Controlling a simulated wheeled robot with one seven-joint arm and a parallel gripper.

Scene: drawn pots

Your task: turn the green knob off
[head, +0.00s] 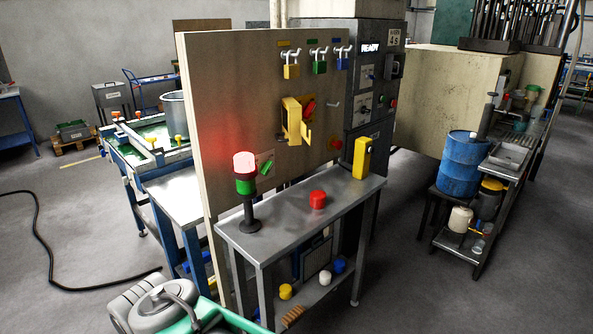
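A green knob (266,168) sits on a small pale plate on the upright beige board (230,100), just right of the signal lamp. It appears tilted, with its upper end toward the right; its exact setting is too small to read. The signal lamp (245,172) stands on the grey bench (285,222). Its upper red section glows and casts red light on the board; the section below is green. My gripper is not in view.
A yellow bracket (296,122) with a red handle (309,107) sticks out from the board. Yellow, green and blue padlocks (319,67) hang above. A red button (317,199) and yellow box (361,158) stand on the bench. Floor (400,270) right of the bench is clear.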

